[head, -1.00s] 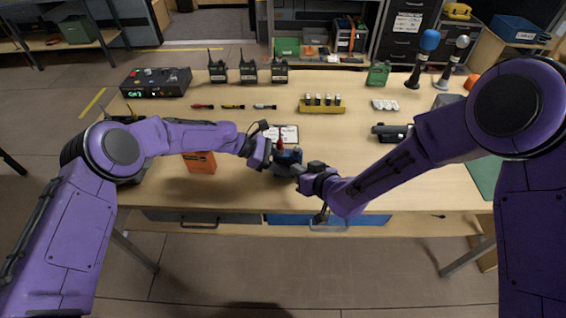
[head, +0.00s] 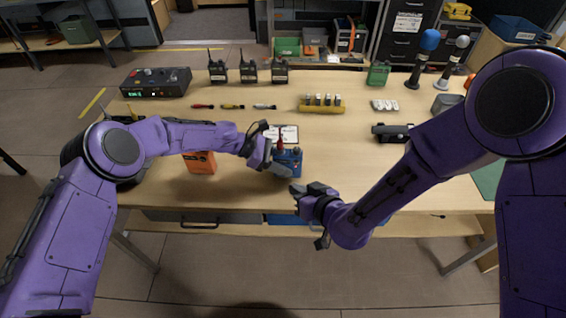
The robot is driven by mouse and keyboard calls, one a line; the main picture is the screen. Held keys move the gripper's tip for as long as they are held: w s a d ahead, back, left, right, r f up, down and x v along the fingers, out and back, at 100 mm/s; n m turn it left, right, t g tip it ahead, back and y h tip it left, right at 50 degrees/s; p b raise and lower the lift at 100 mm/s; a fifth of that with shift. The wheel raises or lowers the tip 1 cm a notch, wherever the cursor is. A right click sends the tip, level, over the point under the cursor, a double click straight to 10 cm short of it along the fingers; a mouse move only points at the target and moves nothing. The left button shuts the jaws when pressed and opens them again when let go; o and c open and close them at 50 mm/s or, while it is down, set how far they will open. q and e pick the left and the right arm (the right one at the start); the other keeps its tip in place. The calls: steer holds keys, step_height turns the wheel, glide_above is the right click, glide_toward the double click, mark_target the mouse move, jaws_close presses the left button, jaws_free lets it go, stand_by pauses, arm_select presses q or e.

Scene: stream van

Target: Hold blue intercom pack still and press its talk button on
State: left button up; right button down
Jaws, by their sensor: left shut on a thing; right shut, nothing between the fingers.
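The blue intercom pack (head: 296,160) stands near the front edge of the wooden table, with a red piece on its top. My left gripper (head: 272,163) is shut on the pack from its left side and hides part of it. My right gripper (head: 298,192) is shut and empty, in front of and a little below the pack in the picture, apart from it. The talk button is too small to make out.
An orange box (head: 200,162) stands left of the pack, under my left arm. A white card (head: 284,134) lies behind it. Farther back are a yellow battery rack (head: 321,107), a black device (head: 392,132), several radios (head: 249,71) and a control box (head: 156,82).

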arm_select(q)
steer(key=o, duration=1.2)
arm_select(e)
steer(key=shift+s, duration=0.4)
arm_select(q)
steer(key=v, duration=1.2)
